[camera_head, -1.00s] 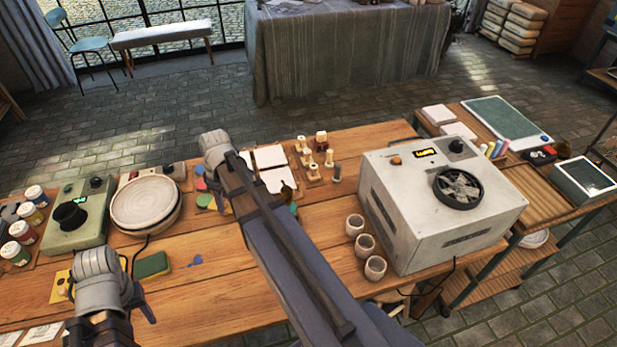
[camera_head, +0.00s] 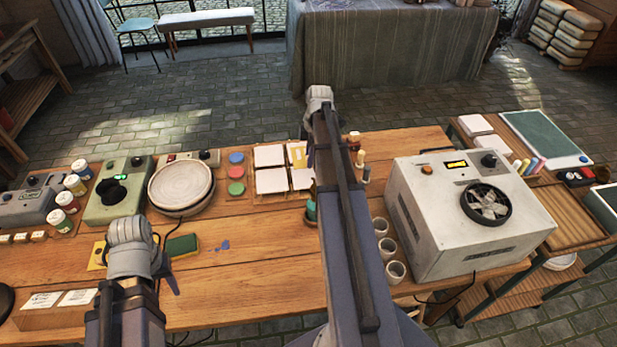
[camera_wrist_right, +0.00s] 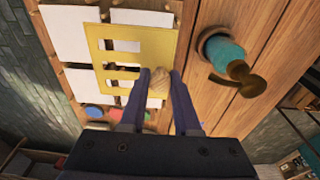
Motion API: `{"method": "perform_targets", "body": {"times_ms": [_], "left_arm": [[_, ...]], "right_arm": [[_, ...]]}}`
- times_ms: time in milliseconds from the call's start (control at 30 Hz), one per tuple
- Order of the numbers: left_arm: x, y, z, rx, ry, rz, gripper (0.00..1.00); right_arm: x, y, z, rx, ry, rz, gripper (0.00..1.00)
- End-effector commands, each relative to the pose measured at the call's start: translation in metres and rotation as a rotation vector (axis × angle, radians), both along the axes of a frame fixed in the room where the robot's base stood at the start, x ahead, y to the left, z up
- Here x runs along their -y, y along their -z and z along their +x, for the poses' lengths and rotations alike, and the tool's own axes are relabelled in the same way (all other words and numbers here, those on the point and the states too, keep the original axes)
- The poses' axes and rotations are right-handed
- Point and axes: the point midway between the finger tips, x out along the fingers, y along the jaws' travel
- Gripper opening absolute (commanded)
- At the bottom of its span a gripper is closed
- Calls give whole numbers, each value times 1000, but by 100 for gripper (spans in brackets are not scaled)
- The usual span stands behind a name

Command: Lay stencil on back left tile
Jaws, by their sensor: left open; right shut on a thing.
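The stencil is a thin yellow plate with slots (camera_wrist_right: 120,57). My right gripper (camera_wrist_right: 159,82) is shut on its round wooden knob and holds it over the white tiles; part of it shows in the head view (camera_head: 297,153). The white tiles stand in a two-by-two group: back left (camera_head: 268,156), front left (camera_head: 271,181) and front right (camera_head: 302,179), with the back right one partly hidden by the stencil. In the head view the stencil overlaps the back right tile; its height is hard to tell. My left gripper (camera_head: 158,284) is open and empty at the left front.
Round paint pads (camera_head: 236,173) lie left of the tiles, beside a round turntable (camera_head: 181,188). A teal-topped dark object (camera_head: 311,210) stands in front of the tiles. Small cups (camera_head: 388,248) and a grey kiln-like box (camera_head: 450,215) are to the right. A green sponge (camera_head: 183,245) lies near my left gripper.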

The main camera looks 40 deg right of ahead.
Motion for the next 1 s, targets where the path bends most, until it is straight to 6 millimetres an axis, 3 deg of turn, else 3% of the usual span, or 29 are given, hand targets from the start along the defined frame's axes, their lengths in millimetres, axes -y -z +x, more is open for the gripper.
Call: {"method": "perform_targets", "body": {"times_ms": [33,300,567,900,1000], "left_arm": [[0,12,0,0,0,0,50],[0,53,0,0,0,0,50],[0,56,0,0,0,0,50],[0,93,0,0,0,0,50],[0,94,0,0,0,0,50]], "right_arm": [[0,12,0,0,0,0,0],[0,53,0,0,1,0,0],[0,56,0,0,1,0,0],[0,93,0,0,1,0,0],[0,94,0,0,1,0,0]]}}
